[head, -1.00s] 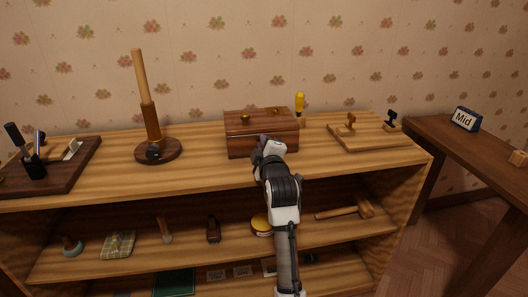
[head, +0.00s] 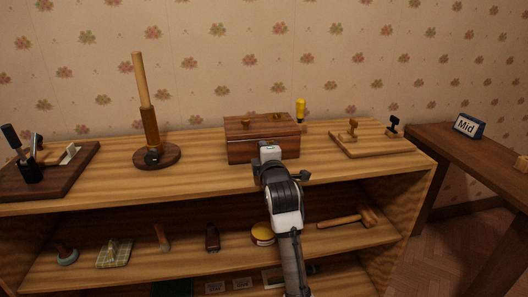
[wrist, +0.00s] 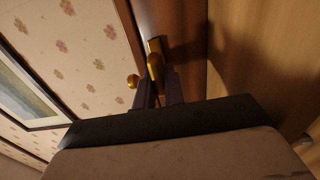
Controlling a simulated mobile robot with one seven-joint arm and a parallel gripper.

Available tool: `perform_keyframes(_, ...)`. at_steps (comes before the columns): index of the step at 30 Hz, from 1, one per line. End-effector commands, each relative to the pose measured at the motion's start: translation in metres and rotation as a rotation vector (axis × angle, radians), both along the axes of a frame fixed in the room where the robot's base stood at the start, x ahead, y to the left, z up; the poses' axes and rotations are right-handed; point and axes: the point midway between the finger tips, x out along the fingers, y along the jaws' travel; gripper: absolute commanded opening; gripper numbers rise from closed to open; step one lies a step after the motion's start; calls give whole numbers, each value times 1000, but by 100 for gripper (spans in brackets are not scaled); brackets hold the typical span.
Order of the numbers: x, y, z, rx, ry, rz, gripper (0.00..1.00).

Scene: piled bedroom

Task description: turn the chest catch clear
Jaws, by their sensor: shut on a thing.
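The chest (head: 240,150) is a reddish-brown wooden box with a closed lid, on top of the shelf unit. Two brass pieces (head: 247,124) show on its lid. My gripper (head: 266,146) is at the chest's front face. In the wrist view, my gripper's dark fingers (wrist: 162,92) are closed on a brass catch (wrist: 155,60) against the dark wood. A smaller round brass knob (wrist: 132,81) shows just left of the fingers. In the head view my gripper hides the catch, so its exact turn cannot be told there.
A yellow-handled tool (head: 300,108) stands behind the chest's right end. A wooden post on a round base (head: 157,157) stands to the left, and a board with stamps (head: 372,145) to the right. The shelf unit's top (head: 205,172) is clear in front.

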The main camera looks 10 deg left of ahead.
Motion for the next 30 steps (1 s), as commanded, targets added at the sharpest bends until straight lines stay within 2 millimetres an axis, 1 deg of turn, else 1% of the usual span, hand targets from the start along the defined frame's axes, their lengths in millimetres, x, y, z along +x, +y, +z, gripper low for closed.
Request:
perform_keyframes(5,0,0,-1,-2,0,0,0)
perform_keyframes(6,0,0,-1,-1,1,0,16)
perform_keyframes(10,0,0,0,-1,1,0,33)
perform_keyframes(18,0,0,0,0,0,0,33)
perform_keyframes(22,-8,-3,-1,1,0,0,33)
perform_keyframes(26,-27,-10,-1,1,-1,-1,33)
perform_keyframes(30,-57,-21,-1,1,-2,-2,33)
